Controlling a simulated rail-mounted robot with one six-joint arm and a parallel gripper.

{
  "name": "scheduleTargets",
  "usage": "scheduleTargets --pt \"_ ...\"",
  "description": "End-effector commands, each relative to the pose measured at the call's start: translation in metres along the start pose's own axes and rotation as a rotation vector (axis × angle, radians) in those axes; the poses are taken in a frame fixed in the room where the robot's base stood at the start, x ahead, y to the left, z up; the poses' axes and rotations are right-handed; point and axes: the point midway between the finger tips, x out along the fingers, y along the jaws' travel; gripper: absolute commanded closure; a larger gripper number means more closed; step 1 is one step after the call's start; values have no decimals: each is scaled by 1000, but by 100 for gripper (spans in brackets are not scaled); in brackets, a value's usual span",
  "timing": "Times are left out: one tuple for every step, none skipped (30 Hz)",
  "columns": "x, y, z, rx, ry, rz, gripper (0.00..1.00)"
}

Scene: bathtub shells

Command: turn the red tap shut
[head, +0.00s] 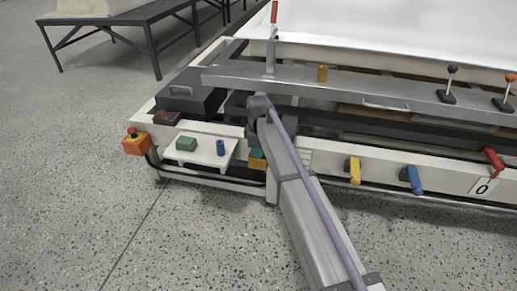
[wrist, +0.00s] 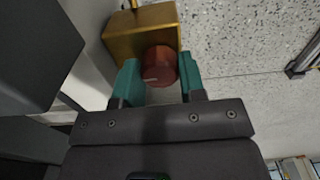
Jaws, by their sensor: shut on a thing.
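A round dark-red tap knob (wrist: 160,66) with a short pale mark sits on a brass-coloured block (wrist: 140,32) in the wrist view. My gripper (wrist: 158,72) has its teal fingers on both sides of the knob and is shut on it. In the head view, my arm reaches the bench's left part and mostly hides this spot; a bit of yellow block (head: 257,164) shows beside it. The knob itself is hidden there. A separate red lever handle (head: 494,160) sits at the far right above a "0" plate (head: 484,187), away from my gripper.
Yellow (head: 353,170) and blue (head: 411,179) levers stick out from the bench front. A white shelf (head: 210,158) holds a green block (head: 186,143) and a blue cylinder (head: 220,147). An orange box with a red button (head: 136,143) hangs at the corner. The front floor is clear.

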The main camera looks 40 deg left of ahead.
Motion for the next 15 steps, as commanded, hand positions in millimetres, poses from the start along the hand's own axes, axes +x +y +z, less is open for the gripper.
scheduleTargets --pt "0 0 0 -1 0 0 86" --pt "0 0 0 -1 0 0 86" --pt "0 0 0 0 0 0 86" --pt "0 0 0 0 0 0 62" --pt "0 0 0 0 0 0 59" --pt "0 0 0 0 0 0 55" --pt "0 0 0 0 0 0 52" --pt "0 0 0 0 0 0 49" --pt "0 0 0 0 0 0 45" --pt "0 0 0 0 0 0 43" --pt "0 0 0 0 0 0 40" --pt "0 0 0 1 0 0 37" --pt "0 0 0 1 0 0 37" --pt "0 0 0 1 0 0 37" --pt "0 0 0 1 0 0 37"
